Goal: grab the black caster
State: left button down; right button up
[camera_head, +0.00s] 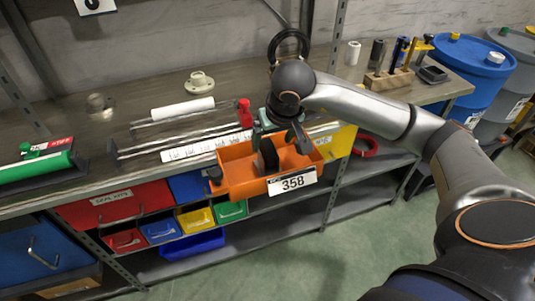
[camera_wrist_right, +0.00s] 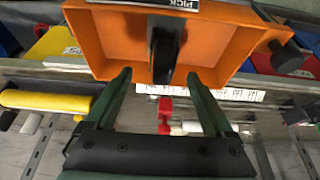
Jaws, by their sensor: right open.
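An orange bin (camera_head: 235,173) with a "358" label is at the front edge of the workbench. A dark upright piece, which looks like the black caster (camera_head: 268,157), is inside it. My right gripper (camera_head: 281,138) is over the bin's back side, open and empty. In the right wrist view the black caster (camera_wrist_right: 164,52) lies just beyond and between the open fingers (camera_wrist_right: 160,78); I cannot tell whether they touch it. The orange bin (camera_wrist_right: 105,42) shows there too. My left gripper is not in view.
A dark knob-like part (camera_head: 215,174) is at the bin's left end. A red clamp (camera_head: 244,113), metal rods and a white roll (camera_head: 183,109) lie on the bench behind. Coloured drawers and small bins (camera_head: 195,219) are below. A wooden tool block (camera_head: 389,79) stands farther right.

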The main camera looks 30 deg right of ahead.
jog(key=x, duration=0.6)
jog(key=shift+a+f+p, duration=0.2)
jog(key=shift+f+p, duration=0.15)
grip_shut()
dwell(0.4)
jog(key=shift+w+r, duration=0.1)
